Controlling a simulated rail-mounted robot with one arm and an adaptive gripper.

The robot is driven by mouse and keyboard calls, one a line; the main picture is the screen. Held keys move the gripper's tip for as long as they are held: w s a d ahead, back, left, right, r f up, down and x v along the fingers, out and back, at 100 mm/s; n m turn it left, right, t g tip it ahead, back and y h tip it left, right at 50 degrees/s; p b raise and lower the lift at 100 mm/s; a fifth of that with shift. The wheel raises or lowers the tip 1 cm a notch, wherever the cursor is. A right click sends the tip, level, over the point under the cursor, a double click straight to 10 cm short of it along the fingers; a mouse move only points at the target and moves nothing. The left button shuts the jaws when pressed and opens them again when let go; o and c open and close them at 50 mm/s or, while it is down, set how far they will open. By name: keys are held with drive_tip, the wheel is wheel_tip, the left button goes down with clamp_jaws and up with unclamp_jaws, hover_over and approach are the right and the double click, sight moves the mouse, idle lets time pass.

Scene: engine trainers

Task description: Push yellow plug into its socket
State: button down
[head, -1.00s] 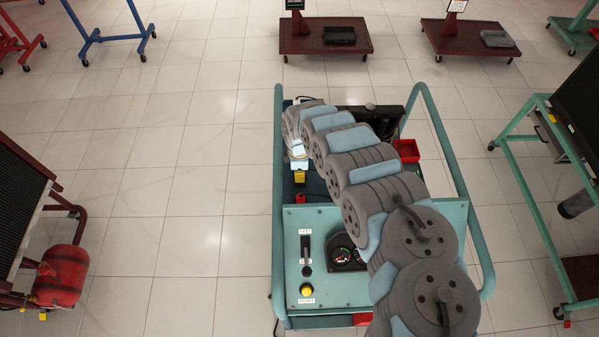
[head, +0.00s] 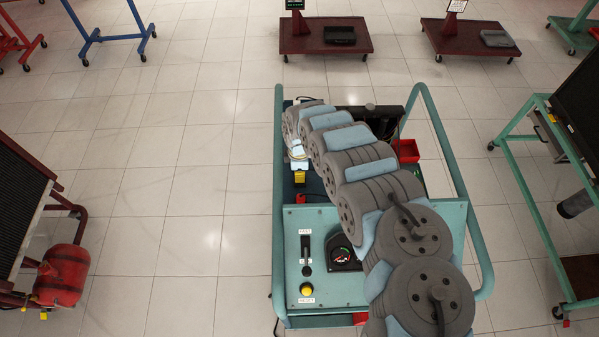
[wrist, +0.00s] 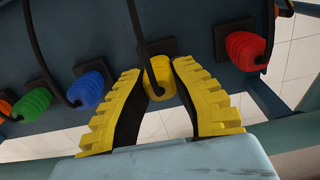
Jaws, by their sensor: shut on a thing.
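The yellow plug (wrist: 158,78) is a ribbed cylinder with a black cable, between the yellow toothed fingers of my gripper (wrist: 157,84) in the wrist view. The fingers are shut on its sides. A black square socket plate (wrist: 157,47) shows just behind the plug. Whether the plug is fully seated in it cannot be told. In the head view my gripper (head: 301,178) shows small over the left side of the teal engine trainer (head: 325,218). The plug cannot be made out there.
In the wrist view, blue (wrist: 86,90) and green (wrist: 31,101) plugs are to the left, with an orange one at the edge. A red plug (wrist: 246,50) is to the right. Black cables hang across the panel. Teal frame rails (head: 279,190) flank the trainer.

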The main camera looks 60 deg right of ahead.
drive_tip(key=shift+f+b, duration=0.35)
drive_tip(key=shift+f, duration=0.25)
idle(0.4)
drive_tip(key=c, duration=0.9)
unclamp_jaws()
drive_tip(key=shift+c, duration=0.2)
drive_tip(key=shift+w+r, duration=0.1)
drive_tip(key=shift+r, duration=5.9)
